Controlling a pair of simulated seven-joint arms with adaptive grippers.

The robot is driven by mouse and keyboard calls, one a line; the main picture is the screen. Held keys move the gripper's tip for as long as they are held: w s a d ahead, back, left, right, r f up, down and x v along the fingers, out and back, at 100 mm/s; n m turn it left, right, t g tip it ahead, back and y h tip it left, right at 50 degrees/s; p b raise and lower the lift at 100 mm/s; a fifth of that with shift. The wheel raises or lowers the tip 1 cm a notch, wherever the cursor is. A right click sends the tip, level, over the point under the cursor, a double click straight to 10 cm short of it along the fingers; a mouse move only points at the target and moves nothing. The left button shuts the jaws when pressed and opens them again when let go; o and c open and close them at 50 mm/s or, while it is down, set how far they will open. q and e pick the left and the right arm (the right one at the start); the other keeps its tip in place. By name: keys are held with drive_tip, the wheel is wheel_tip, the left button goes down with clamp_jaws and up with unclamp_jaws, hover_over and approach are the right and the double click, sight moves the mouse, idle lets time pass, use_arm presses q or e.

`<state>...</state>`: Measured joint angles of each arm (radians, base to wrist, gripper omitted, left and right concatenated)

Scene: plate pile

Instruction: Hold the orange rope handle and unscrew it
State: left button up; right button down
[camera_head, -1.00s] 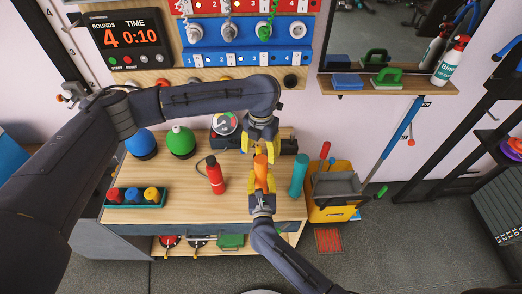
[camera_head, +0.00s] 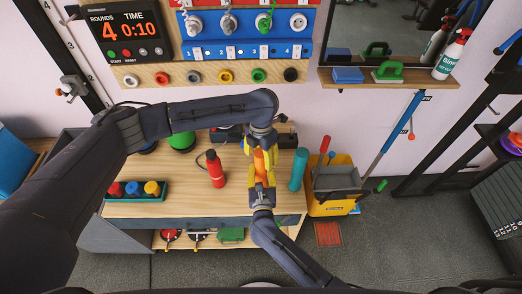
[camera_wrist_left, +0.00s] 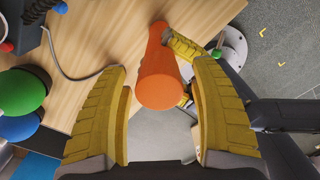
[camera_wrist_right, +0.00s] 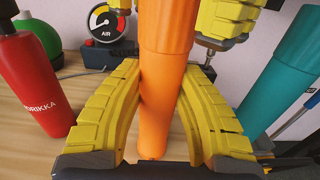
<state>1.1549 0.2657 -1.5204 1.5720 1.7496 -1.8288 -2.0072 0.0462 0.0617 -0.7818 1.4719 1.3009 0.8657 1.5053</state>
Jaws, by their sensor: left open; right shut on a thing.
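The orange rope handle (camera_head: 259,160) is a smooth cylinder standing roughly upright above the wooden bench. My right gripper (camera_head: 260,180) is shut on it from the near side; the right wrist view shows its yellow fingers (camera_wrist_right: 160,80) on both sides of the handle (camera_wrist_right: 155,110). My left gripper (camera_head: 264,150) is above, with its open fingers around the upper part of the handle. In the left wrist view, the round end of the handle (camera_wrist_left: 160,88) lies between the spread left fingers (camera_wrist_left: 163,75), with a gap on either side.
A red bottle (camera_head: 215,170) stands left of the handle, and a teal cylinder (camera_head: 298,170) stands close on its right. A yellow bucket (camera_head: 330,208) is beside the bench. A tray of small weights (camera_head: 110,196) sits at the bench's left. An air gauge (camera_wrist_right: 106,22) is behind.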

use_arm(q)
drive_tip(key=shift+f, duration=0.75)
